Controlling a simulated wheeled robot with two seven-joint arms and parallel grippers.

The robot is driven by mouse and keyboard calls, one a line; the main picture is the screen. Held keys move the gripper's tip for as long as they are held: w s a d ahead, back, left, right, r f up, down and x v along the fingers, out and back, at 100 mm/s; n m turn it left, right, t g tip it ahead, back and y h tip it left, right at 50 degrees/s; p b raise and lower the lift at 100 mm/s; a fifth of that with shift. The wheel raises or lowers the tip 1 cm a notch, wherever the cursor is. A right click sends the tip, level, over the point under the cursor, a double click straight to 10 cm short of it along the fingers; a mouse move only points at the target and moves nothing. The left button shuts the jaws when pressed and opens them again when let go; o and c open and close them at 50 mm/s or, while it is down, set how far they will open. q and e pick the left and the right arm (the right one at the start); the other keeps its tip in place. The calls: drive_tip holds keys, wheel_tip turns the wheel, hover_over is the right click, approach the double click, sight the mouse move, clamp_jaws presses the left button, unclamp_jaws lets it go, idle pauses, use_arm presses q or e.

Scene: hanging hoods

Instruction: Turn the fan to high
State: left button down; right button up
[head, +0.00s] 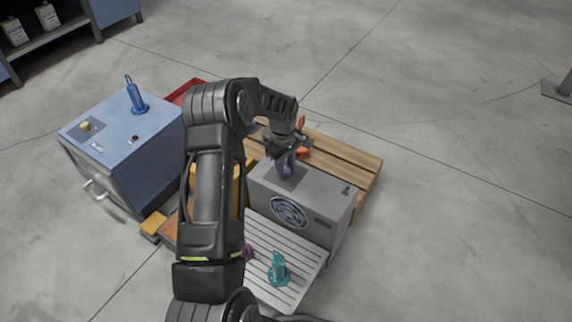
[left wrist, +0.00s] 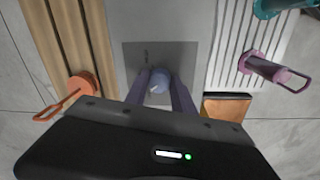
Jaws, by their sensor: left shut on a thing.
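The fan is a grey box (head: 318,193) with a round fan grille (head: 290,212) on its front face. In the left wrist view the dark panel (left wrist: 150,52) on its top carries a round blue-grey knob (left wrist: 160,80). My left gripper (head: 286,163) reaches down onto that panel from above. In the left wrist view its two fingers (left wrist: 160,88) stand on either side of the knob and are shut on it. The knob's pointer and most of the markings on the panel are too small or hidden to read. My right gripper is not in view.
A blue cabinet (head: 125,130) with a blue hooked piece (head: 138,108) stands at left. An orange hooked piece (left wrist: 82,88) lies on the wooden slats (left wrist: 65,40) beside the fan. A teal piece (head: 279,270) and a purple piece (left wrist: 268,68) sit on the white slatted board (head: 300,262).

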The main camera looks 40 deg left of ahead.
use_arm(q)
drive_tip(key=m+p, duration=0.2)
drive_tip(key=m, duration=0.2)
drive_tip(key=shift+r+m, duration=0.1)
drive_tip(key=shift+m, duration=0.2)
drive_tip(key=m+p, duration=0.1)
drive_tip(key=m, duration=0.3)
drive_tip(key=shift+a+m, duration=0.1)
drive_tip(key=shift+m, duration=0.2)
drive_tip(key=m, duration=0.5)
drive_tip(key=shift+h, duration=0.3)
drive_tip(key=m, duration=0.6)
drive_tip(key=shift+a+g+p, duration=0.1)
drive_tip(key=shift+g+p, duration=0.3)
drive_tip(key=shift+m, duration=0.3)
drive_tip(key=c, duration=1.1)
unclamp_jaws()
drive_tip(key=shift+o, duration=0.2)
